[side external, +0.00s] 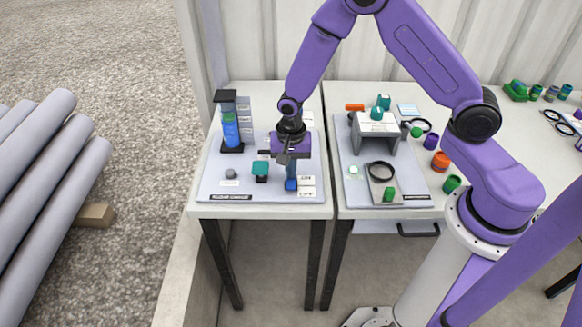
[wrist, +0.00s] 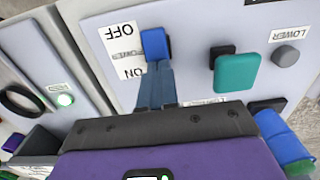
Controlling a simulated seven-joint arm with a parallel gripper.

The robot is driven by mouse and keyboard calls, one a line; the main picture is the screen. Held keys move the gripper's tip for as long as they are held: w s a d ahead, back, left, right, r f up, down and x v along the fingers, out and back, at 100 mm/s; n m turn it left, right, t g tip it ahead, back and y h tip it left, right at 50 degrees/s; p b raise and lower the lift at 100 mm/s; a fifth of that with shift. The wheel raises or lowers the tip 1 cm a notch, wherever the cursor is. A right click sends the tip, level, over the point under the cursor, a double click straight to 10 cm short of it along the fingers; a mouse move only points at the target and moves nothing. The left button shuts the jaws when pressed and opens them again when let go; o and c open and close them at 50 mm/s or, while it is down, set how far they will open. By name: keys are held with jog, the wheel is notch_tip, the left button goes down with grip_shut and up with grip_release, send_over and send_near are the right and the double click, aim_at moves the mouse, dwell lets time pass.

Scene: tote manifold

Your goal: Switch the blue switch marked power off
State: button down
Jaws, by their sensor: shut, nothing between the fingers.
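The blue power switch (wrist: 155,43) sits on a grey panel, beside a white label (wrist: 126,52) reading OFF, POWER and ON, upside down in the wrist view. The blue part lies nearer the OFF end of the label. In the side external view the switch (side external: 291,185) is near the panel's front right. My gripper (wrist: 157,66) is shut and empty, its fingertips right at the switch's ON-side edge. I cannot tell whether they touch it. My gripper (side external: 290,172) also shows above the switch in the side view, pointing down.
A teal button (wrist: 237,72) and a grey knob (wrist: 286,55) marked LOWER share the panel. A tall stand with a blue cylinder (side external: 230,129) rises at its back left.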

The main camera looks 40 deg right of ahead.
jog(key=shift+d+f, duration=0.1)
jog(key=shift+f, duration=0.15)
dwell(0.3)
jog(key=shift+s+a+r, duration=0.3)
jog(key=shift+s+a, duration=0.2)
jog(key=shift+a, duration=0.1)
notch_tip(320, 180, up, 14)
dwell(0.9)
